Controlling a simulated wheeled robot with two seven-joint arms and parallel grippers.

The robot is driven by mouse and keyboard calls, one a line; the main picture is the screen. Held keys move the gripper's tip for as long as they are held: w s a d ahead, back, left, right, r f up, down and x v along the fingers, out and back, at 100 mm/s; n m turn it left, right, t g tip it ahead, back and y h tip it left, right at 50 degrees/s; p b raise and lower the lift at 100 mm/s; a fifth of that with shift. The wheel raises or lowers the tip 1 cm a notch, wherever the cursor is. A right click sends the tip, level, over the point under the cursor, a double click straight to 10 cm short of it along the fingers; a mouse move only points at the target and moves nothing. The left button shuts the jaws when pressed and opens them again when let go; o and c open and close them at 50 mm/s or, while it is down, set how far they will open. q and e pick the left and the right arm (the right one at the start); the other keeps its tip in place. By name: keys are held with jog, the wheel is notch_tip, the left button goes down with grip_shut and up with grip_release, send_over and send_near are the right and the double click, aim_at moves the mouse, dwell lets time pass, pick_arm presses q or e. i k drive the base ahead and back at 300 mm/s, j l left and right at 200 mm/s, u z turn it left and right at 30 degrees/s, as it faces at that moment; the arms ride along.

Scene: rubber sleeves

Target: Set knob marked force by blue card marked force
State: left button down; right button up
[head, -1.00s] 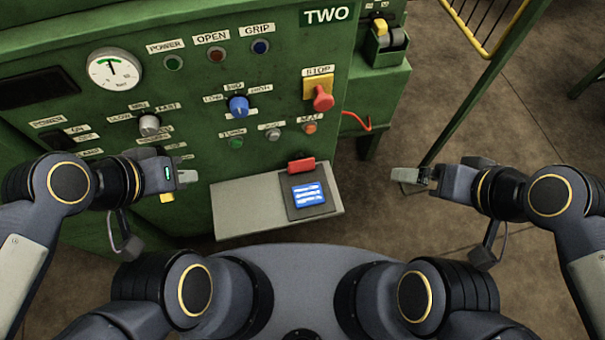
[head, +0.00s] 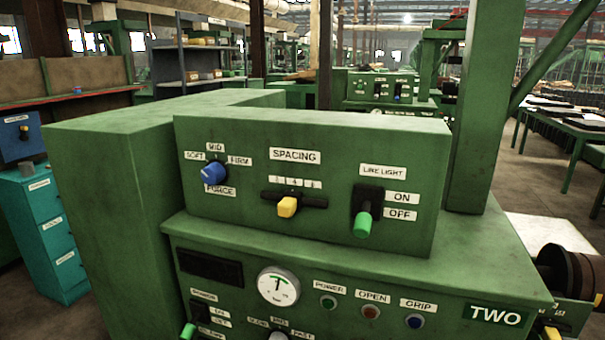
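The blue knob (head: 213,172) marked FORCE is at the left of the upper green panel (head: 250,135). Labels SOFT, MID and FIRM stand around its top, and the FORCE label (head: 219,191) is under it. Which label its pointer faces is too small to tell for sure. No blue card marked force shows in this view. Neither of my grippers is in view.
On the same panel are a yellow SPACING slider (head: 287,207) and a green-tipped LINE LIGHT switch (head: 363,222). Below are a gauge (head: 278,286) and POWER, OPEN and GRIP buttons. A teal cabinet (head: 48,232) stands at left.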

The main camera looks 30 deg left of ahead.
aim_at(213, 174)
jog(key=u, duration=1.75)
